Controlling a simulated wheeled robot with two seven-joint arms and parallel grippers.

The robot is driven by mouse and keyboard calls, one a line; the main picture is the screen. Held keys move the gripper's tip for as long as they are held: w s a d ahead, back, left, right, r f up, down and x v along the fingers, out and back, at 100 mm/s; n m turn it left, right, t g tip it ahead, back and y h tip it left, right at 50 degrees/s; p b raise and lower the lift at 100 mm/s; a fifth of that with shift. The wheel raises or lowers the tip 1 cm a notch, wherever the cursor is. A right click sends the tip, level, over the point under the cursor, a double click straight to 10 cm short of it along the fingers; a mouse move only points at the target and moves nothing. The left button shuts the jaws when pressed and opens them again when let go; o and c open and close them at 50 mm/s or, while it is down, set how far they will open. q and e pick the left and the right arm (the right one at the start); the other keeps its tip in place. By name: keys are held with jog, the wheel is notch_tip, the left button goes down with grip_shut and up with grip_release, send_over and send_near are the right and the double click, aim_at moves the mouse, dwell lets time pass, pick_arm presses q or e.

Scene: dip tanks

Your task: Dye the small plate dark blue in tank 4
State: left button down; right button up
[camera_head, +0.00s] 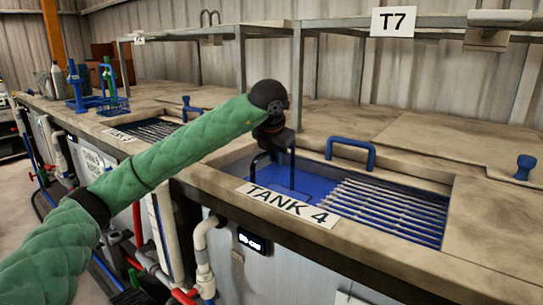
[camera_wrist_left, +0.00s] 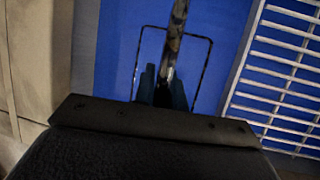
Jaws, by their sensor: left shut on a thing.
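Tank 4 is open, with its label (camera_head: 287,203) on the front rim and deep blue liquid (camera_head: 235,168) inside. My left gripper (camera_head: 273,143) points down over the left part of the tank. In the left wrist view its fingers (camera_wrist_left: 162,88) are shut on a thin mottled brown-grey strip (camera_wrist_left: 176,38). I cannot tell whether this strip is the small plate seen edge-on. A dark thin wire frame (camera_wrist_left: 211,62) stands around the fingers, against the blue. No small plate can be made out clearly elsewhere. My right gripper is not in view.
A slatted metal grid (camera_head: 390,212) covers the right of tank 4. A blue handle (camera_head: 351,153) stands at its back edge and a blue knob (camera_head: 524,167) to the right. Another grid-covered tank (camera_head: 150,130) lies to the left. A metal frame with a T7 sign (camera_head: 393,22) stands behind.

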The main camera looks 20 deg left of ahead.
pick_arm(q)
jog(key=shift+w+a+r+b, duration=0.1)
jog(key=shift+w+a+b, duration=0.15)
jog(key=shift+a, duration=0.4)
jog(key=shift+w+a+b, duration=0.15)
jog(key=shift+a+b, duration=0.2)
jog(key=shift+a, duration=0.3)
jog(key=shift+d, duration=0.15)
dwell(0.4)
jog(key=shift+a+b, duration=0.2)
jog(key=shift+b, duration=0.45)
dwell(1.3)
jog(key=shift+d, duration=0.1)
